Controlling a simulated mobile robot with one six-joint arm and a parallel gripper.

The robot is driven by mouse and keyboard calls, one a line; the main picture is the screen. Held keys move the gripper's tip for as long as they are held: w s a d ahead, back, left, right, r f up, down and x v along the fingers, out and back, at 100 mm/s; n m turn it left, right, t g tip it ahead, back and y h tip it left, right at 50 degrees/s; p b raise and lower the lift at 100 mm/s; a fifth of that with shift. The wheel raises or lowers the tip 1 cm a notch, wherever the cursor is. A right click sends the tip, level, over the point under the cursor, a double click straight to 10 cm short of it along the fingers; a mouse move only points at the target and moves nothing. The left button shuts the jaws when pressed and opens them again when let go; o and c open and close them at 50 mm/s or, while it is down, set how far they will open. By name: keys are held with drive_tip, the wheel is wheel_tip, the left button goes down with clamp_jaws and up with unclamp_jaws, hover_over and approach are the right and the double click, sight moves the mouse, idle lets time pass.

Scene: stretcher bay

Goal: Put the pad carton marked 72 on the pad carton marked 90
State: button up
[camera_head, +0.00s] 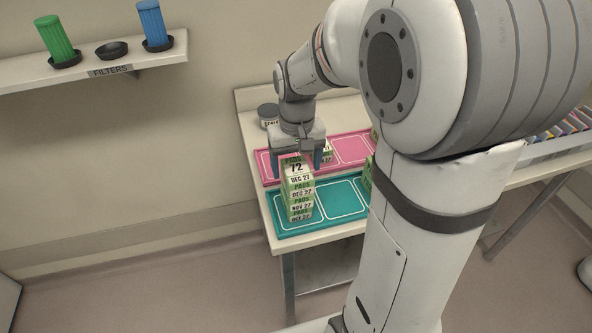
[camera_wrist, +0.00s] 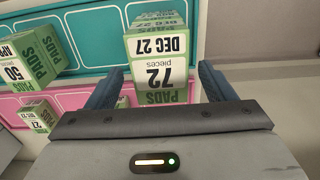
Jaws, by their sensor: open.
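The green and white pad carton marked 72 (camera_head: 297,168) is the top one of a stack of pad cartons at the left end of the teal tray (camera_head: 345,190). The cartons under it show dates but no readable piece count. My gripper (camera_head: 296,161) is open over the stack, pointing down. In the wrist view, the carton marked 72 (camera_wrist: 160,75) appears between the two spread fingers (camera_wrist: 161,68), with a gap on each side. I see no carton marked 90; such a mark is hidden or out of view.
A carton marked 50 (camera_wrist: 34,56) stands on the teal tray in the wrist view. Small cartons (camera_wrist: 38,116) stand on the pink tray (camera_head: 350,150) behind. A dark-lidded jar (camera_head: 268,115) is at the back. The filter shelf (camera_head: 120,68) is on the wall. My arm hides the table's middle.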

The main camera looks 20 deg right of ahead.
sight(297, 169)
wheel_tip(297, 169, up, 8)
drive_tip(key=shift+r, duration=0.25)
drive_tip(key=s+f+t, duration=0.3)
drive_tip(key=s+f, duration=0.1)
drive_tip(key=s, duration=1)
drive_tip(key=shift+s, duration=0.1)
drive_tip(key=shift+c, duration=0.2)
